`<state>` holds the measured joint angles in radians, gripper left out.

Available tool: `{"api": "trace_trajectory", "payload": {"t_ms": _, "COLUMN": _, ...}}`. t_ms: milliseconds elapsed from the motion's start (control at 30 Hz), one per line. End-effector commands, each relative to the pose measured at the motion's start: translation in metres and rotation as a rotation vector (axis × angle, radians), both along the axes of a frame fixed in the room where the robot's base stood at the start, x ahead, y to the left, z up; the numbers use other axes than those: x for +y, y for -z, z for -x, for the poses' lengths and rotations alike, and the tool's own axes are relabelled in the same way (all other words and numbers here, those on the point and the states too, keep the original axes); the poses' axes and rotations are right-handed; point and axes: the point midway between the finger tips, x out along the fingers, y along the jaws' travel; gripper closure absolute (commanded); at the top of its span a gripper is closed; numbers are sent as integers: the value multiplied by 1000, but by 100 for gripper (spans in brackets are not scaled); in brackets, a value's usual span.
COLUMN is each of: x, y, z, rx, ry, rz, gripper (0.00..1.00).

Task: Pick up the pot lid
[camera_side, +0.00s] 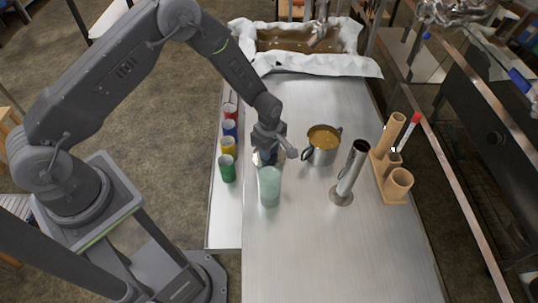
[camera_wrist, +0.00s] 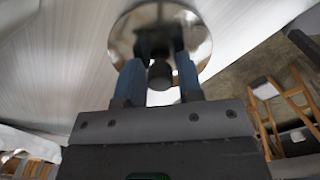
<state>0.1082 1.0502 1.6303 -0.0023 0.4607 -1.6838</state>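The pot lid (camera_wrist: 124,38) is a shiny round metal disc with a dark knob (camera_wrist: 160,75), seen close in front of my gripper in the wrist view. My gripper (camera_wrist: 161,65) has its two blue-grey fingers on either side of the knob. I cannot tell whether they touch it. In the side view, my gripper (camera_side: 268,152) points down just above a pale green clear cylinder (camera_side: 270,187), and the lid is mostly hidden there. The metal pot (camera_side: 322,155) stands uncovered to the right, with amber liquid in it.
Red, blue, yellow and green cups (camera_side: 228,170) stand in a row on the left. A tilted metal cylinder (camera_side: 347,175) and a wooden holder (camera_side: 392,178) stand right of the pot. The steel table (camera_side: 320,250) is clear at the front. A foil-edged pan (camera_side: 300,65) lies behind.

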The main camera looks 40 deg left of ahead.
Motion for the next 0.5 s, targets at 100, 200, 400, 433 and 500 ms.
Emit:
{"api": "trace_trajectory", "payload": {"t_ms": 100, "x": 0, "y": 0, "z": 0, "rx": 0, "ry": 0, "rz": 0, "gripper": 78}}
{"api": "trace_trajectory", "payload": {"t_ms": 200, "x": 0, "y": 0, "z": 0, "rx": 0, "ry": 0, "rz": 0, "gripper": 87}}
{"api": "trace_trajectory", "payload": {"t_ms": 400, "x": 0, "y": 0, "z": 0, "rx": 0, "ry": 0, "rz": 0, "gripper": 100}}
{"api": "trace_trajectory", "payload": {"t_ms": 433, "x": 0, "y": 0, "z": 0, "rx": 0, "ry": 0, "rz": 0, "gripper": 100}}
{"api": "trace_trajectory", "payload": {"t_ms": 500, "x": 0, "y": 0, "z": 0, "rx": 0, "ry": 0, "rz": 0, "gripper": 100}}
